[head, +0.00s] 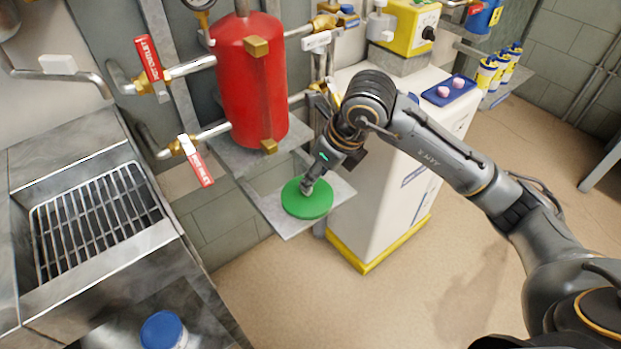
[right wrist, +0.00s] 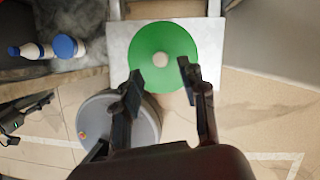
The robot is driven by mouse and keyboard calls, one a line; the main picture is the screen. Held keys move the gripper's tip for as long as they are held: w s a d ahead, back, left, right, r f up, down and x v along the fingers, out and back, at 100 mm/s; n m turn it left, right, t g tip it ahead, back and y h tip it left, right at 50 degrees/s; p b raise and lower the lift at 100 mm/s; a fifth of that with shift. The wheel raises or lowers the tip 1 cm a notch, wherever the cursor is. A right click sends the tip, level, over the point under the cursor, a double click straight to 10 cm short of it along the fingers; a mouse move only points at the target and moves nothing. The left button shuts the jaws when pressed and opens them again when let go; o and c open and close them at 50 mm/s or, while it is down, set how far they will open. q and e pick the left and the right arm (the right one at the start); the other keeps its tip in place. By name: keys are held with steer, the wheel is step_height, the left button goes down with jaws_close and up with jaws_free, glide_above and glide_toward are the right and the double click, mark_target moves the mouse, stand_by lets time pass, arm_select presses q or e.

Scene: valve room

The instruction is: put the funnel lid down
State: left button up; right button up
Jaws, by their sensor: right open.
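The funnel lid (head: 304,200) is a green disc lying flat on a small grey shelf (head: 288,226) below the red tank. In the right wrist view the lid (right wrist: 180,60) shows a pale round knob (right wrist: 160,60) at its centre, on the light shelf plate (right wrist: 120,50). My right gripper (head: 308,184) is over the lid in the head view. In the right wrist view my right gripper (right wrist: 158,70) has its fingers spread apart, with nothing visible between them but the lid beyond. My left gripper is not in the head view.
A red tank (head: 250,85) with valves stands above the shelf. A white cabinet (head: 385,200) with a yellow base is right of it. A sink with a metal grate (head: 95,220) is at left. A blue-capped container (head: 163,331) stands on the counter. Open floor lies at right.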

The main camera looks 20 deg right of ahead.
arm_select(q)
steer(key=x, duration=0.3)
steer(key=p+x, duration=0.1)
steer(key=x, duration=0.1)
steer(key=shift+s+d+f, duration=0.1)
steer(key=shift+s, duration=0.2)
arm_select(e)
steer(key=v, duration=0.7)
steer(key=shift+r, duration=0.2)
